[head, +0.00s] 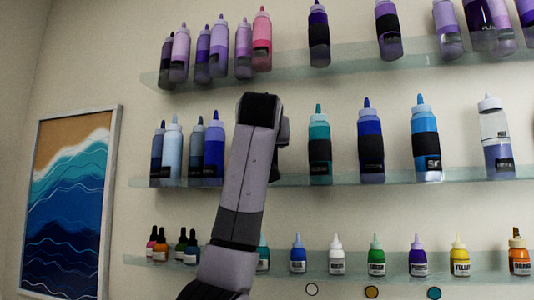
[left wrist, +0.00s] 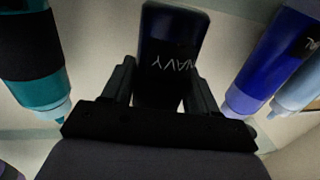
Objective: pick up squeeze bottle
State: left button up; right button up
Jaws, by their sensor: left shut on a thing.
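In the left wrist view a dark squeeze bottle (left wrist: 175,40) with the word NAVY on it, upside down in that picture, sits between the two fingers of my left gripper (left wrist: 163,80). The fingers are shut on its sides. In the head view my left arm rises in front of the middle shelf, and its end hides the fingers and this bottle. I cannot tell whether the bottle touches the shelf. My right gripper is in neither view.
A teal bottle (head: 319,144) and a blue bottle (head: 214,151) flank the arm on the middle glass shelf (head: 395,181). Purple and pink bottles line the upper shelf (head: 347,57). Small dropper bottles stand on the lower shelf (head: 347,280). A framed wave picture (head: 68,210) hangs left.

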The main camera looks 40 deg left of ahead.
pick_arm(q)
notch_tip(320, 180, up, 4)
jog(key=shift+r, duration=0.1)
jog(key=s+a+b+v, duration=0.2)
jog(key=b+v, duration=0.4)
jog(key=v, duration=1.3)
jog(key=shift+s+a+b, duration=0.3)
jog(key=shift+s+a, duration=0.05)
jog(key=o, duration=0.6)
jog(key=shift+c, duration=0.8)
